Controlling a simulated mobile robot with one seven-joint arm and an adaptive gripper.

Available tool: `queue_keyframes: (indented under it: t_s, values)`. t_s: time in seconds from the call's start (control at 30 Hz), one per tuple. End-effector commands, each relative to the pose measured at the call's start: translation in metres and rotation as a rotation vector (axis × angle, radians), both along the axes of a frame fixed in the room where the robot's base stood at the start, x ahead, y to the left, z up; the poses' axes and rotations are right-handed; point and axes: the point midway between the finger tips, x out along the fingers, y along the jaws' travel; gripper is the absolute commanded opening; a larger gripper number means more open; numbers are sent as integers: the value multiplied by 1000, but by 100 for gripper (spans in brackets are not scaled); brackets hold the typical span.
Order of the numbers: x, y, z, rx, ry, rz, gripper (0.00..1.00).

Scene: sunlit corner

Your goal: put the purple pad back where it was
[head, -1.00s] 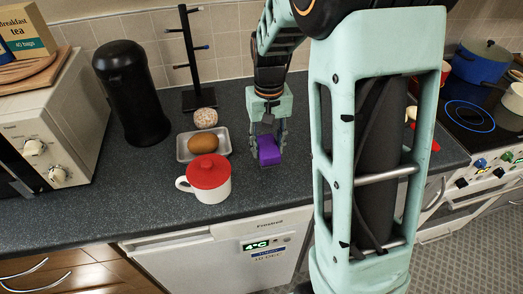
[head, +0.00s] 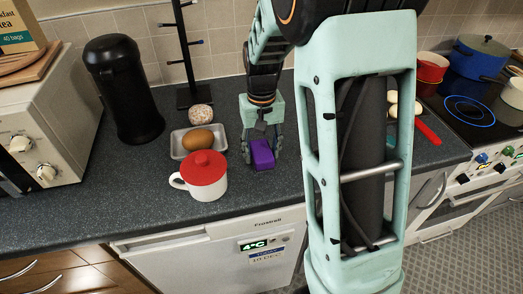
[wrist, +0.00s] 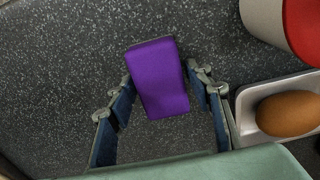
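The purple pad (head: 262,155) is between the fingers of my gripper (head: 262,148), low over the dark counter, right of the red-lidded white mug (head: 205,180). In the wrist view the pad (wrist: 160,80) lies between the fingertips of my gripper (wrist: 160,78). Both fingertips appear to meet its side edges, so my gripper looks shut on it. The pad's far end sticks out past the fingertips. I cannot tell whether its underside touches the counter.
A grey tray (head: 176,146) with a brown egg (head: 198,140) stands behind the mug. A speckled ball (head: 200,118), a black mug stand (head: 190,60) and a black canister (head: 125,90) are further back. The counter (head: 225,205) in front of the pad is clear.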

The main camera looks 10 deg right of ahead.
Motion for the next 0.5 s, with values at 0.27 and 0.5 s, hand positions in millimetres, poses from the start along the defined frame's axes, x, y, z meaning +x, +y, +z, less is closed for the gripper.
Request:
queue_keyframes:
  t_s: [0.27,0.5]
  values:
    - [0,0,0,0,0,0,56]
    - [2,0,18,0,-5,0,56]
